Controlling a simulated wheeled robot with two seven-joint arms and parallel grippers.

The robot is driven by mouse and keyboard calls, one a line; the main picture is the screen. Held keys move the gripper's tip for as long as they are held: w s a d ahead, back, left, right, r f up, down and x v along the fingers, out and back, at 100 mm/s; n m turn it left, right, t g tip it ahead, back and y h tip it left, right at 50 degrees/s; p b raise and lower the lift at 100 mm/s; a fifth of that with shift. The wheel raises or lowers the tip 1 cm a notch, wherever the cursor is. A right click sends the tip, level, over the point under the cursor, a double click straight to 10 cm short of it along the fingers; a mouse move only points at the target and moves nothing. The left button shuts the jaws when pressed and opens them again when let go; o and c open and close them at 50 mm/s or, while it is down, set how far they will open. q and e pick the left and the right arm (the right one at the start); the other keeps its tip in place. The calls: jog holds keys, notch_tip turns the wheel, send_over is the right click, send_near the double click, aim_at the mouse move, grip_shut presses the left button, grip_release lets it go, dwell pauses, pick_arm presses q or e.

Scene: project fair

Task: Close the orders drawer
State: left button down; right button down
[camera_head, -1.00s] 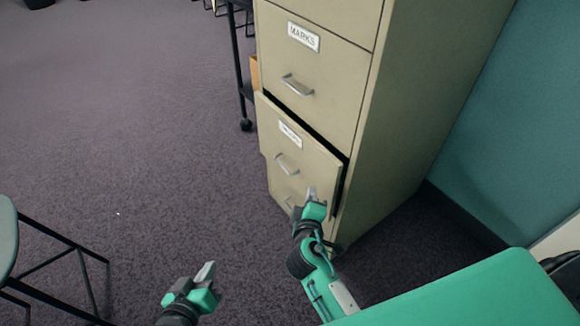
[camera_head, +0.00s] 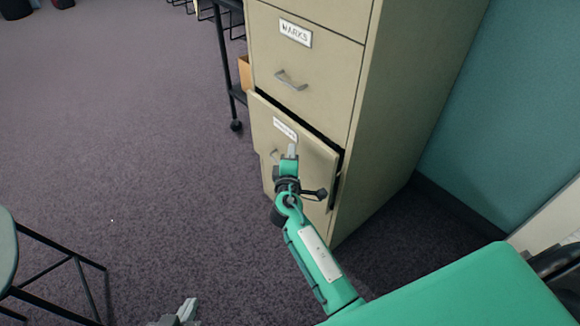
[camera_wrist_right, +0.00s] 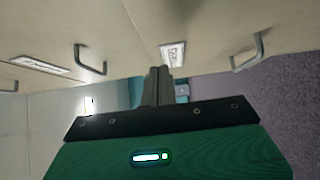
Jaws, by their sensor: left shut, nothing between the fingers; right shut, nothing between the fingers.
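The beige drawer under the MARKS drawer (camera_head: 322,160) stands a little out of the cabinet, with a dark gap along its top and right side. Its white label (camera_head: 285,130) is too small to read. My right gripper (camera_head: 292,152) is shut and empty in front of this drawer's front, just below the label, hiding part of the handle. In the right wrist view the shut fingers (camera_wrist_right: 156,82) point at the front near the label (camera_wrist_right: 172,53), with the handle (camera_wrist_right: 248,52) to the right; I cannot tell if they touch. My left gripper (camera_head: 187,310) is shut at the bottom edge, partly cut off.
The closed MARKS drawer (camera_head: 300,75) is above. A black wheeled cart (camera_head: 232,90) stands left of the cabinet. A stool (camera_head: 45,265) is at the lower left. The carpet in the middle left is free.

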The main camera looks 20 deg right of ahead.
jog(key=d, duration=0.1)
jog(key=w+d, duration=0.1)
jog(key=d, duration=0.1)
jog(key=shift+d, duration=0.1)
pick_arm(q)
jog(key=shift+s+a+f+g, duration=0.1)
jog(key=shift+a+g, duration=0.2)
pick_arm(e)
jog(key=shift+w+d, duration=0.1)
jog(key=shift+d, duration=0.15)
